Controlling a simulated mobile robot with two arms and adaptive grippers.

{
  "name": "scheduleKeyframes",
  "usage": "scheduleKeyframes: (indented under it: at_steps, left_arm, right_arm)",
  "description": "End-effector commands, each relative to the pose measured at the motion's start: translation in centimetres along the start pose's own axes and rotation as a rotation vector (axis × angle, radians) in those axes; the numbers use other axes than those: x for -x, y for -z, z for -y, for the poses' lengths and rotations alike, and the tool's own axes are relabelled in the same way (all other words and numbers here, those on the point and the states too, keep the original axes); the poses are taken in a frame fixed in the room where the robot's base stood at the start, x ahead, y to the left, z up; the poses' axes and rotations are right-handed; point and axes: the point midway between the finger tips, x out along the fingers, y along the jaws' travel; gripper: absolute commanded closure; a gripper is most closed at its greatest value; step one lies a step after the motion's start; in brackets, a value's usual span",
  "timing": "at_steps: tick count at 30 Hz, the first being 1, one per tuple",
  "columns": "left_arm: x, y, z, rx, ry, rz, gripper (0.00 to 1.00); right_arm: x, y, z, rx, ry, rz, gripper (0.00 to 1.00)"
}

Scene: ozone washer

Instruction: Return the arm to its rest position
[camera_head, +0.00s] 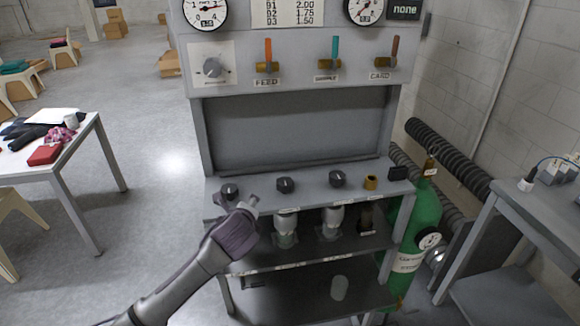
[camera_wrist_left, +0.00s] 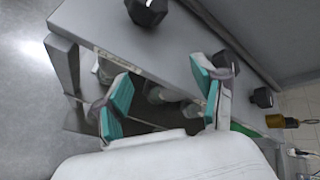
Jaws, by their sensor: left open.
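My left arm comes in from the lower left in the head view. Its gripper (camera_head: 250,202) is at the front left edge of the grey bench top, near a black knob (camera_head: 229,191). In the left wrist view the two teal-padded fingers (camera_wrist_left: 164,92) are spread apart with nothing between them. The bench's front edge and lower shelf lie beyond them. My right gripper is in neither view.
The grey washer stand (camera_head: 300,175) has black knobs on its top and glass vessels (camera_head: 285,229) below. A green cylinder (camera_head: 424,212) stands at its right, beside a grey table (camera_head: 535,210). A white table (camera_head: 45,160) is at left, with open floor between.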

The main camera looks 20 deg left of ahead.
Motion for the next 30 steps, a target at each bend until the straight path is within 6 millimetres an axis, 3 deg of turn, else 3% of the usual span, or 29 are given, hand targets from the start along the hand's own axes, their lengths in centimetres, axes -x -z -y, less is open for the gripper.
scheduleKeyframes:
  at_steps: [5, 8, 13, 18, 30]
  left_arm:
    - [0.4, 0.9, -0.9, 0.04, -0.014, -0.02, 0.3]
    - [1.9, 3.5, -3.7, 0.175, -0.069, -0.075, 0.3]
    - [7.8, 9.5, -11.7, 0.626, -0.285, -0.182, 0.3]
    - [13.4, 12.2, -17.2, 0.998, -0.493, -0.178, 0.3]
    - [22.3, 13.9, -23.8, 1.507, -0.806, -0.027, 0.3]
  right_arm:
    - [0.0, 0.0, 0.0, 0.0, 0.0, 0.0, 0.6]
    - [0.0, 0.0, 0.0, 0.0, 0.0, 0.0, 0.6]
    - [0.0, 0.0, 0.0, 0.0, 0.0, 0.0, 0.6]
    - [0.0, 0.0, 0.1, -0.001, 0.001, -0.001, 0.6]
    - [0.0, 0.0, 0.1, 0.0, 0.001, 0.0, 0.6]
